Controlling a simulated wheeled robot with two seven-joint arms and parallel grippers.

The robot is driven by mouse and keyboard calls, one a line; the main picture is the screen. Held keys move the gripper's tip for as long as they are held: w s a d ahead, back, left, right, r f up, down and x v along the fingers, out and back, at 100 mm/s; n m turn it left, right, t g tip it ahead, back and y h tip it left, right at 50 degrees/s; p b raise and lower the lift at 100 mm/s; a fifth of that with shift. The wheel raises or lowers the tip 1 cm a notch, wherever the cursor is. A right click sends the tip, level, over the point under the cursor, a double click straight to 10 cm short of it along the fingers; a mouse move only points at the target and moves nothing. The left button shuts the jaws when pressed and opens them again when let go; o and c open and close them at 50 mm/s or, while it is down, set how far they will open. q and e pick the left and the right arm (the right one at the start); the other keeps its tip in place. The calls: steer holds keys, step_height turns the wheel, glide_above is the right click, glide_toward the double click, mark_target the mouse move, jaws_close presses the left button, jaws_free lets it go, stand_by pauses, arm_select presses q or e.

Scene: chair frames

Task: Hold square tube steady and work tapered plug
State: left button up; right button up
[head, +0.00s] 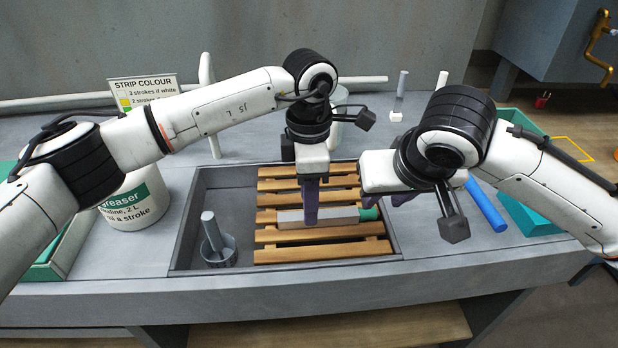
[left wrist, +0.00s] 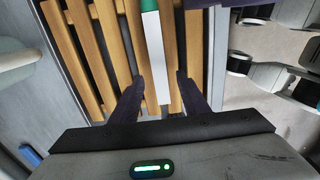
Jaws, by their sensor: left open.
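The pale square tube (head: 338,216) lies across the wooden slats in the sunken tray. A green piece, seemingly the tapered plug (head: 370,212), sits at its right end; in the left wrist view the tube (left wrist: 156,55) runs up to this green part (left wrist: 148,6). My left gripper (head: 311,205) points down over the tube's left half. Its open fingers (left wrist: 160,98) stand on either side of the tube with gaps, not gripping it.
The slatted rack (head: 325,255) fills the tray's right side. A grey cup with a rod (head: 214,240) stands at the tray's left. A degreaser tub (head: 135,204), a strip colour sign (head: 143,90), a blue cylinder (head: 486,205) and a teal bin (head: 530,214) surround the tray.

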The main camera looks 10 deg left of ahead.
arm_select(q)
steer(key=shift+f, duration=1.45)
jaws_close()
steer(key=shift+s+f, duration=0.1)
steer(key=shift+f, duration=0.1)
stand_by(1.1)
jaws_free()
steer(key=shift+r, duration=0.1)
